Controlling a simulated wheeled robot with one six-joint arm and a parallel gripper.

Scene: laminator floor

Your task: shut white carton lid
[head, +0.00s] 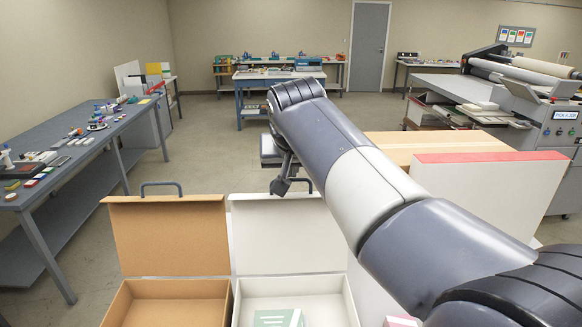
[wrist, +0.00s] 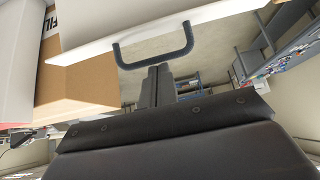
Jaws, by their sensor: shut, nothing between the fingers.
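The white carton (head: 290,284) stands open at the bottom middle of the head view. Its white lid (head: 285,240) is raised upright at the back, with a dark handle (head: 307,182) on its top edge, partly hidden by my gripper. In the wrist view the handle (wrist: 152,57) sticks out from the white lid (wrist: 150,24). My gripper (head: 279,187) is at the lid's top edge. Its fingers (wrist: 158,70) are shut and empty, close to the handle; I cannot tell whether they touch it. A green-and-white item (head: 278,318) lies in the carton.
A brown carton (head: 170,290) with its lid (head: 170,238) upright stands directly left of the white one. A white box with a red top edge (head: 485,200) and a tan box stand to the right. A long grey table (head: 75,150) is at left. The floor behind the lids is clear.

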